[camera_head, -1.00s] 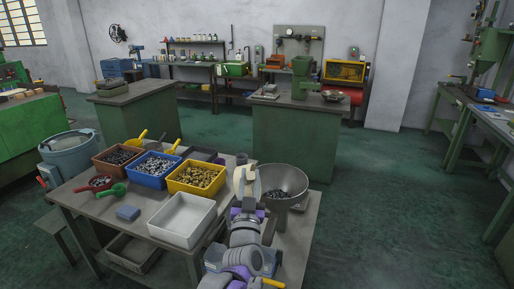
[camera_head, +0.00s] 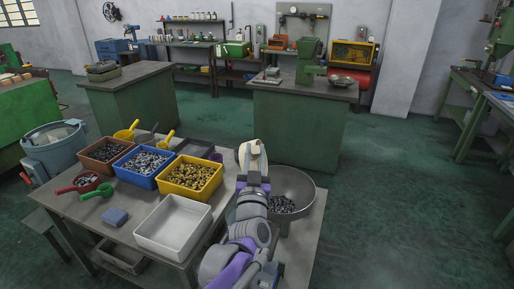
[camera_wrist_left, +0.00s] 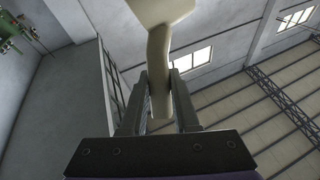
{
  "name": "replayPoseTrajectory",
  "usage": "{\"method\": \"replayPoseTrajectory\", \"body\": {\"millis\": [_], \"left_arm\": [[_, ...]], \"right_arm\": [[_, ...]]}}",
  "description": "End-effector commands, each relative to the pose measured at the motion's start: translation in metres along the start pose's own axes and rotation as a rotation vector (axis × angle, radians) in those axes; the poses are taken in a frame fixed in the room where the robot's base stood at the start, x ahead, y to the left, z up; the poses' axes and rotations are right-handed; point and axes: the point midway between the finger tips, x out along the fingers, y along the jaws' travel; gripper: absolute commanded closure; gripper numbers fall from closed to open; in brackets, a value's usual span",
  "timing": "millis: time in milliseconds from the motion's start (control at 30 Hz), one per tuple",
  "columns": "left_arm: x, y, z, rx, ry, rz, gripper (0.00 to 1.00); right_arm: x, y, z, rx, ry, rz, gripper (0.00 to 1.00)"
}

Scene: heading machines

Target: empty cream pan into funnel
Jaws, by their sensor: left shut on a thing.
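The cream pan (camera_head: 252,156) is at the left rim of the wide grey funnel (camera_head: 304,186) in the head view. It looks tipped up on edge; its inside is hidden, so I cannot tell if anything is left in it. My left gripper (camera_head: 251,180) is shut on the pan's handle. In the left wrist view the cream handle (camera_wrist_left: 159,60) stands between the two fingers (camera_wrist_left: 158,112), with the pan body at the top edge. Dark small metal parts (camera_head: 282,205) lie in the funnel. My right gripper does not show.
A yellow bin (camera_head: 219,184), a blue bin (camera_head: 126,174) and a brown bin (camera_head: 84,158) of small parts stand on the bench at left. An empty white bin (camera_head: 173,249) is in front.

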Motion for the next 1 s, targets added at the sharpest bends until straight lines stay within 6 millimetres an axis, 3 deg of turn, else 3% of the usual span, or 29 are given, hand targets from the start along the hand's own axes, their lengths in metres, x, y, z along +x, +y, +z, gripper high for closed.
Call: {"method": "replayPoseTrajectory", "body": {"millis": [200,567,767,1000], "left_arm": [[0.005,-0.027,-0.002,-0.176,-0.024,-0.064,1.00],[0.004,-0.079,0.023,-0.634,-0.091,-0.219,1.00],[-0.004,-0.093,0.050,-0.858,-0.127,-0.296,1.00],[-0.002,-0.104,0.051,-1.082,-0.159,-0.372,1.00]], "right_arm": [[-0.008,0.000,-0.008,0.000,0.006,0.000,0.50],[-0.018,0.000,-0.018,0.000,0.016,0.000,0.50],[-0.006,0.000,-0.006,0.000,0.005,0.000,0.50],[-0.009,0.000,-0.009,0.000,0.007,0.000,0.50]]}}
